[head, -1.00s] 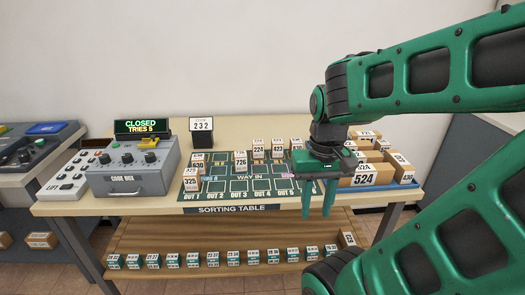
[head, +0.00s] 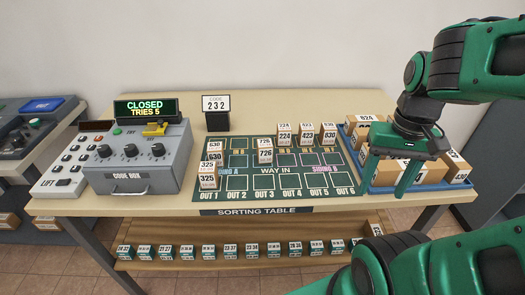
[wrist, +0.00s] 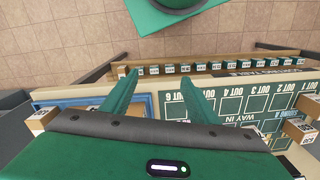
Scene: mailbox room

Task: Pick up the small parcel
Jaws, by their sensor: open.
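Several small brown parcels with white number labels stand on the green sorting mat (head: 235,195). Parcel 325 (head: 208,176) and parcel 630 (head: 214,155) are at its left, parcel 726 (head: 264,152) is near the middle, and parcels 224 (head: 284,133), 423 (head: 306,133) and 830 (head: 328,133) stand along the back. Which one the task means cannot be told. My gripper (head: 384,187) is open and points down at the mat's right end, in front of the blue tray's left part. In the wrist view the gripper (wrist: 158,82) has nothing between its fingers.
A blue tray (head: 362,158) of larger cartons, one marked 824 (head: 366,121), stands at the table's right. A grey code box (head: 140,160) with a CLOSED display (head: 146,107) is at the left. Small labelled boxes (head: 231,250) line the lower shelf.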

